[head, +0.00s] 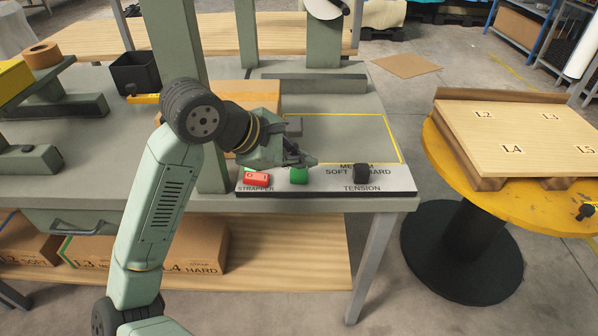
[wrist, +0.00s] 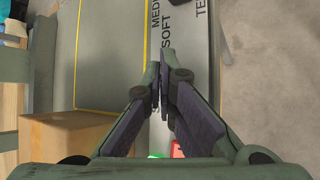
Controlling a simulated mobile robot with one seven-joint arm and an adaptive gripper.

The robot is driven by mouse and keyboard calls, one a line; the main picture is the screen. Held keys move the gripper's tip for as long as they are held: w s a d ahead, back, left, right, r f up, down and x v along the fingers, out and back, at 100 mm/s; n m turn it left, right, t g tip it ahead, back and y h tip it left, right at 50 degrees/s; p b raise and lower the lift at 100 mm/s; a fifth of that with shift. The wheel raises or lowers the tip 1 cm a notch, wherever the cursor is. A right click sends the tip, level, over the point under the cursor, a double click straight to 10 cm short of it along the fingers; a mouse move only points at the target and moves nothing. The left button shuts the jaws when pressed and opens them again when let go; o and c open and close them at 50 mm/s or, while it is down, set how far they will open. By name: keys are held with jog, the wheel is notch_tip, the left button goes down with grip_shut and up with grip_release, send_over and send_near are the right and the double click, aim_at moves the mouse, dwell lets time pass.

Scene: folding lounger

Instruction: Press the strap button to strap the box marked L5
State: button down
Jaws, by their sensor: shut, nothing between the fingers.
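The control panel (head: 325,182) lies along the front edge of the bench, lettered STRAPPER and TENSION. On it are a red switch (head: 256,178), a green button (head: 299,176) and a black tension knob (head: 361,172) below the words MEDIUM, SOFT and HARD. In the wrist view the shut fingertips (wrist: 164,62) are over the panel. A cardboard box (head: 262,97) stands on the bench behind my gripper; no label on it shows.
A yellow round table (head: 440,143) at right carries a wooden pallet (head: 520,125) marked L2, L3, L4 and L5. Labelled boxes (head: 195,245) sit on the shelf below. A green post stands left of the panel. A yellow-outlined area (head: 350,135) behind it is mostly clear.

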aim_at(302, 176)
jog(key=shift+f+b, duration=1)
jog(key=shift+b, duration=0.8)
dwell(0.6)
jog(key=shift+r, duration=0.1)
jog(key=shift+r+p, duration=0.3)
jog(key=shift+r, duration=0.6)
jog(key=shift+r, duration=0.1)
jog(key=shift+r+p, duration=1.05)
jog(key=shift+r, duration=1.4)
jog(key=shift+d, duration=0.1)
